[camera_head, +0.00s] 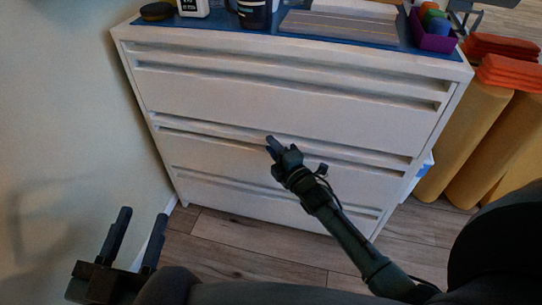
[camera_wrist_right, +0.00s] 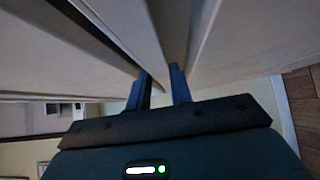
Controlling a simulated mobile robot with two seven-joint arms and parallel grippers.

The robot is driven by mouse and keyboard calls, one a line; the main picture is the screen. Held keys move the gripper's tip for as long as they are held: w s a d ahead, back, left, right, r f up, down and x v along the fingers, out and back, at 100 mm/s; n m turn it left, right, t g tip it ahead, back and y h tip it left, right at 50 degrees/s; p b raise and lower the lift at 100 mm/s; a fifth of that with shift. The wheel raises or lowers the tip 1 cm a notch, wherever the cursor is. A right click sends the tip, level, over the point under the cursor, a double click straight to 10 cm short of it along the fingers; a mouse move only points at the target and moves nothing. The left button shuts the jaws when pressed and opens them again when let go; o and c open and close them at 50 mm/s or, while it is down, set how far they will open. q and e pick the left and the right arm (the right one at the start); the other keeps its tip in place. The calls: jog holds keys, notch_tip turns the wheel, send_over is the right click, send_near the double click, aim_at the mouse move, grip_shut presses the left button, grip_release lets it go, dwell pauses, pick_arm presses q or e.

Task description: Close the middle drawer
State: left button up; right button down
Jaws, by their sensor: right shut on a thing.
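A white chest of drawers (camera_head: 290,95) fills the middle of the head view, with long recessed grips across its fronts. The middle drawer (camera_head: 220,158) is below the tall top front; whether it stands slightly out is hard to tell. My right gripper (camera_head: 271,143) reaches the upper edge of the middle drawer, near its centre. In the right wrist view its two fingers (camera_wrist_right: 159,74) are close together on a pale panel edge (camera_wrist_right: 133,30), the drawer's edge; the contact is partly hidden. My left gripper (camera_head: 143,213) is open and empty at the lower left, apart from the chest.
Yellow rolls (camera_head: 465,135) and red pads (camera_head: 505,72) stand at the right. A wall is close on the left. Wooden floor (camera_head: 250,245) lies bare in front.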

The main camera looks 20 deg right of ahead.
pick_arm(q)
jog(key=shift+s+r, duration=0.1)
jog(key=shift+r, duration=0.25)
pick_arm(e)
jog(key=shift+w+d+f, duration=0.2)
jog(key=shift+w+d, duration=0.15)
jog(key=shift+d, duration=0.05)
jog(key=c, duration=1.3)
grip_release()
jog(key=shift+w, duration=0.1)
pick_arm(q)
jog(key=shift+f, duration=0.15)
pick_arm(e)
jog(key=shift+a, duration=0.1)
pick_arm(q)
jog(key=shift+a+m+y+p, duration=0.3)
jog(key=shift+a+m+p, duration=0.15)
jog(key=shift+p, duration=1.7)
pick_arm(e)
jog(key=shift+s+d+r, duration=0.1)
jog(key=shift+s+d, duration=0.35)
jog(key=shift+s, duration=1.7)
jog(key=shift+s+d+f, duration=0.1)
jog(key=shift+s+d, duration=0.3)
jog(key=shift+s, duration=1.75)
jog(key=shift+s+d+r, duration=0.1)
jog(key=shift+s+d, duration=0.35)
jog(key=shift+s, duration=1.7)
